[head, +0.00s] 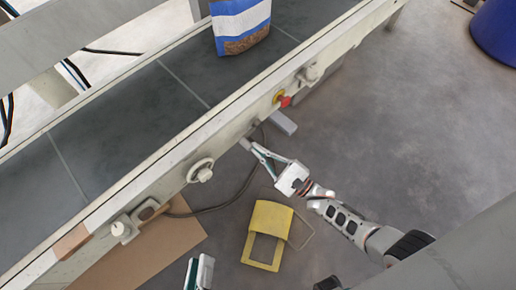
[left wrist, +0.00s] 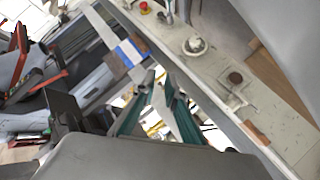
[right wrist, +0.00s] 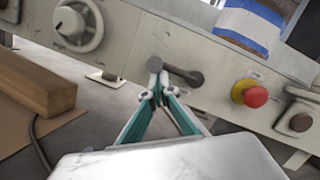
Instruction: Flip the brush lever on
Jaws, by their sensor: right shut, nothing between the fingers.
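The brush lever (right wrist: 185,77) is a short dark-grey bar on the conveyor's side rail, lying nearly level in the right wrist view. My right gripper (right wrist: 157,76) is shut and empty, its tips at the lever's left end; I cannot tell whether they touch. In the head view the right gripper (head: 246,146) reaches the rail from the lower right, and its tips hide much of the lever. My left gripper (head: 200,270) shows at the bottom edge of the head view, away from the lever. In the left wrist view the left gripper (left wrist: 161,78) has a narrow gap between its fingertips.
A red stop button (right wrist: 256,96) sits right of the lever, and a round white knob (right wrist: 78,24) sits left. A blue-white bag (head: 241,24) stands on the dark belt (head: 110,105). A yellow object (head: 267,232) and cardboard (head: 140,258) lie on the floor.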

